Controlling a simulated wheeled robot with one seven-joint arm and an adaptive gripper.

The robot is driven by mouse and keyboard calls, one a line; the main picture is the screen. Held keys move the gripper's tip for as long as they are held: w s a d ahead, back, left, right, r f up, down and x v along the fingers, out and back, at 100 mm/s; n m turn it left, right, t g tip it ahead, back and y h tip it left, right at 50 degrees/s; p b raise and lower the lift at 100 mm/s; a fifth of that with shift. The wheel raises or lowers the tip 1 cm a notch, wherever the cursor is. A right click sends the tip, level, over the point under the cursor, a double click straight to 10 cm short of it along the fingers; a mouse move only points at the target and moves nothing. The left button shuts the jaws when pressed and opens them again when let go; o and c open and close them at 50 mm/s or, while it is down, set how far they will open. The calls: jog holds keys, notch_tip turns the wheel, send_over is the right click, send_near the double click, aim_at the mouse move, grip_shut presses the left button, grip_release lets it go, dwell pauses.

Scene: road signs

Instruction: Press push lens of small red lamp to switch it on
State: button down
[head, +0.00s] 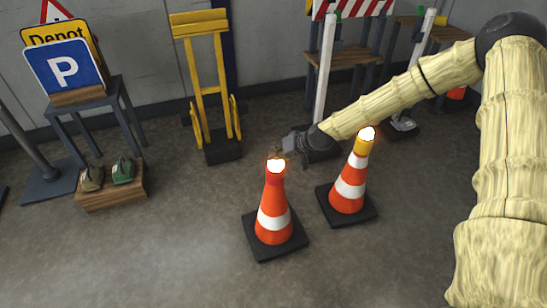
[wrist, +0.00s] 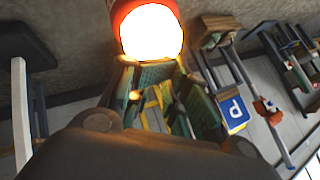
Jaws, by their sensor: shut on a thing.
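The small red lamp (head: 276,166) sits on top of the left orange-and-white cone (head: 273,215). Its lens glows bright white. In the wrist view the red lamp (wrist: 118,14) fills the top middle, and its glowing lens (wrist: 152,32) faces the camera. My gripper (head: 284,146) is at the top of the left cone, just above and beside the lamp. In the wrist view my gripper's fingers (wrist: 158,68) reach to the lens edge and are shut on the lamp. The lamp's glare hides the exact contact.
A second cone (head: 348,190) with a lit yellow lamp (head: 365,141) stands close by on the right, under my forearm. A yellow hand-truck-like frame (head: 208,85) stands behind. A low wooden box (head: 110,190) and a parking sign (head: 64,68) are left. Front-left floor is clear.

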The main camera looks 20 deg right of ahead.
jog(key=shift+w+a+r+p, duration=0.1)
jog(key=shift+r+p, duration=1.7)
jog(key=shift+r, duration=1.1)
